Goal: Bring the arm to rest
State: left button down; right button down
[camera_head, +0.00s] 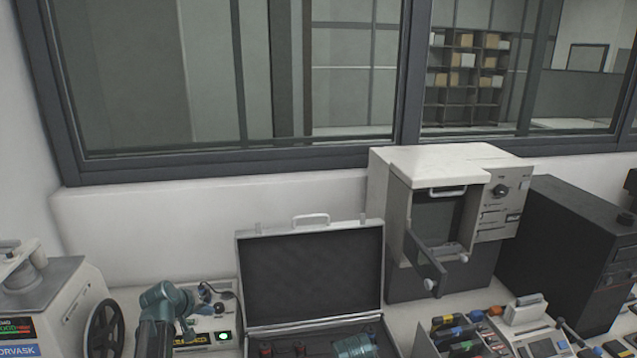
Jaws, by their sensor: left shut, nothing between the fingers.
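My left arm, teal and dark, rises from the bottom edge at the lower left and bends over at its top. My left gripper (187,323) is small in the view, beside a pale box with a lit green display. Its fingers are shut and hold nothing that I can see. A teal rounded part shows at the bottom edge in front of the open case; I cannot tell what it belongs to. No right gripper shows.
An open dark-lined case (312,272) stands right of the left arm. A pale cabinet (452,165) has its door hanging open. A black machine (572,245) stands at right, a wheeled pale machine (62,300) at left. Small tools and devices crowd the lower right.

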pick_arm(q)
jog(key=s+d+f+m+g, duration=0.1)
jog(key=s+d, duration=0.1)
jog(key=d, duration=0.4)
jog(key=s+d+f+m+g, duration=0.1)
jog(key=s+d+m, duration=0.1)
jog(key=d, duration=0.4)
jog(key=s+d+f+m+g, duration=0.1)
jog(key=s+d+g, duration=0.1)
jog(key=s+d, duration=0.2)
jog(key=shift+s+d+f+m+h, duration=0.1)
jog(key=shift+d+f+m+h, duration=0.1)
jog(key=shift+d, duration=0.35)
jog(key=shift+s+d+f+m+h, duration=0.1)
jog(key=shift+d+m, duration=0.1)
jog(key=shift+d, duration=0.3)
jog(key=s+d, duration=0.2)
jog(key=s+d+m+g, duration=0.1)
jog(key=s+d, duration=0.1)
jog(key=s+d+f+m+g+y, duration=0.1)
jog(key=s+d, duration=0.1)
jog(key=shift+s+d, duration=0.3)
jog(key=shift+s, duration=0.05)
jog(key=s+d+m+g+y, duration=0.2)
jog(key=s+d, duration=0.3)
jog(key=s, duration=0.5)
jog(key=shift+f+m+y, duration=0.2)
jog(key=shift+m+y, duration=0.1)
jog(key=shift+m, duration=0.4)
jog(key=shift+s, duration=0.1)
